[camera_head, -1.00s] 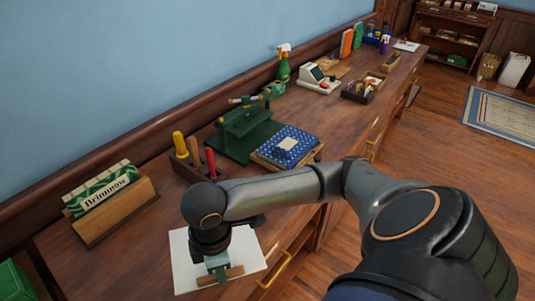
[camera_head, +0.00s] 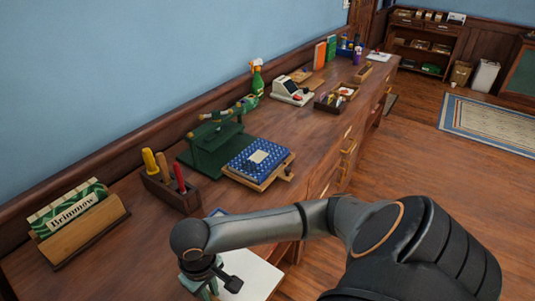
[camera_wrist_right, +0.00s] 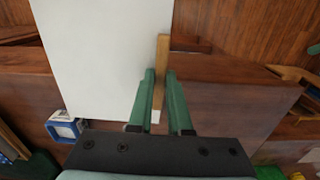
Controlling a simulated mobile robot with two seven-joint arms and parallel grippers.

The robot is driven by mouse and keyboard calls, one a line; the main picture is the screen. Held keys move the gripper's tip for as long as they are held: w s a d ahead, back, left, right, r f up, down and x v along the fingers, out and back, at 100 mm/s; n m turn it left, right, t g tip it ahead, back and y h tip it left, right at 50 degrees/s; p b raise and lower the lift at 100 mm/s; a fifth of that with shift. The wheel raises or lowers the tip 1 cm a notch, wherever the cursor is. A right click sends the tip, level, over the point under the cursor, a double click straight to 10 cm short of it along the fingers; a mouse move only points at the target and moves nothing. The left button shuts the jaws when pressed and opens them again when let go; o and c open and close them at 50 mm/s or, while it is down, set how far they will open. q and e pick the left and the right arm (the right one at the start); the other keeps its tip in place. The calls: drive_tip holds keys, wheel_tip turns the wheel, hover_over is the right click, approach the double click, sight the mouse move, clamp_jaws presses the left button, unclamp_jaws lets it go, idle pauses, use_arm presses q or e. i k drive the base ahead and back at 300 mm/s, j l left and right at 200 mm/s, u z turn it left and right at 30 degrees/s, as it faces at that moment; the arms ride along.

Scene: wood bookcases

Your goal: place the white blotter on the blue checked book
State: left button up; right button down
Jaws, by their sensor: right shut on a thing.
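The white blotter (camera_head: 252,272) is a flat white sheet with a wooden strip along one edge. In the wrist view the blotter (camera_wrist_right: 105,50) fills the upper left and reaches across the desk's edge. My right gripper (camera_wrist_right: 162,75) is shut on its wooden strip; in the head view this gripper (camera_head: 208,291) is partly hidden by my own wrist. The blue checked book (camera_head: 244,165) lies flat on the desk, farther back than the blotter, with a pale label on its cover. My left gripper is not in view.
A green press (camera_head: 208,153) stands behind the book. A pen holder (camera_head: 176,190) stands left of it, and a Brimmow box (camera_head: 70,210) sits on a wooden stand at the front left. A blue-rimmed thing (camera_wrist_right: 65,128) shows beside the blotter.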

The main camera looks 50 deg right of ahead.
sight(259, 156)
drive_tip(key=k+l+u, duration=0.1)
drive_tip(key=k+l, duration=0.3)
drive_tip(key=l, duration=0.25)
drive_tip(key=l+u, duration=0.1)
drive_tip(key=l, duration=0.3)
drive_tip(key=k+l+u, duration=0.1)
drive_tip(key=l, duration=0.25)
drive_tip(key=l+u, duration=0.1)
drive_tip(key=l, duration=0.45)
drive_tip(key=k+l, duration=0.1)
drive_tip(key=l, duration=0.4)
drive_tip(key=l+u, duration=0.15)
drive_tip(key=l, duration=0.95)
